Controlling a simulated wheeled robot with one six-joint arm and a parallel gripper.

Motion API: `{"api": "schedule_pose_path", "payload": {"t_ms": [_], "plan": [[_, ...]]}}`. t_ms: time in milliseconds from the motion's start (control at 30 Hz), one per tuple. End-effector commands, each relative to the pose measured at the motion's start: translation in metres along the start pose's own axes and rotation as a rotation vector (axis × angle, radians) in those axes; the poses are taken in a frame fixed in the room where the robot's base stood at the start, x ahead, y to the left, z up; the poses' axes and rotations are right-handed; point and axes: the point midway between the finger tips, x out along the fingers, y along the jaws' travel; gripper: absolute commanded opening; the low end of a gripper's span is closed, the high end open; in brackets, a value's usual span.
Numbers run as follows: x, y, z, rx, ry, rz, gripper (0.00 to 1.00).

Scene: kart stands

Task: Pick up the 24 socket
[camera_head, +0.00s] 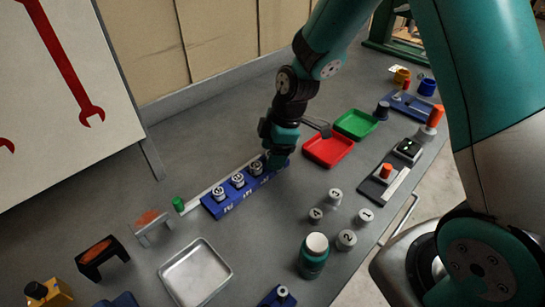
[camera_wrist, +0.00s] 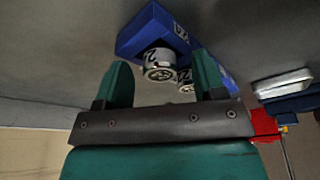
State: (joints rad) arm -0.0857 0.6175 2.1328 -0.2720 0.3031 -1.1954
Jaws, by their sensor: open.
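A blue socket holder (camera_head: 210,207) stands on the grey bench with a row of silver sockets in it. In the head view sockets show at its left end (camera_head: 219,193), in its middle (camera_head: 238,180) and nearer my gripper (camera_head: 256,168). Its numbers are too small to read surely, so I cannot tell which is the 24. My gripper (camera_head: 278,158) is over the holder's right end and hides it. In the wrist view my open gripper (camera_wrist: 160,60) has one silver socket (camera_wrist: 158,72) in line between its fingers; a "2" shows near it. Another socket (camera_wrist: 186,82) is partly hidden by the right finger.
A red tray (camera_head: 328,150) and a green tray (camera_head: 356,124) lie right of my gripper. Several numbered grey cylinders (camera_head: 346,239), a green bottle (camera_head: 313,262) and a metal tray (camera_head: 196,276) stand in front. A green cylinder (camera_head: 179,204) is beside the holder's left end.

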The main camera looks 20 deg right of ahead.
Motion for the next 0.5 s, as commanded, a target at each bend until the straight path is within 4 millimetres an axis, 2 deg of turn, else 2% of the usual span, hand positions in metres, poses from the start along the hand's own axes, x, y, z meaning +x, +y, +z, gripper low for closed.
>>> {"api": "schedule_pose_path", "payload": {"t_ms": [100, 333, 500], "plan": [[-0.0002, 0.0001, -0.0002, 0.0, 0.0, 0.0, 0.61], [-0.0004, 0.0001, -0.0002, 0.0, 0.0, 0.0, 0.09], [-0.0006, 0.0002, -0.0003, 0.0, 0.001, 0.0, 0.07]]}}
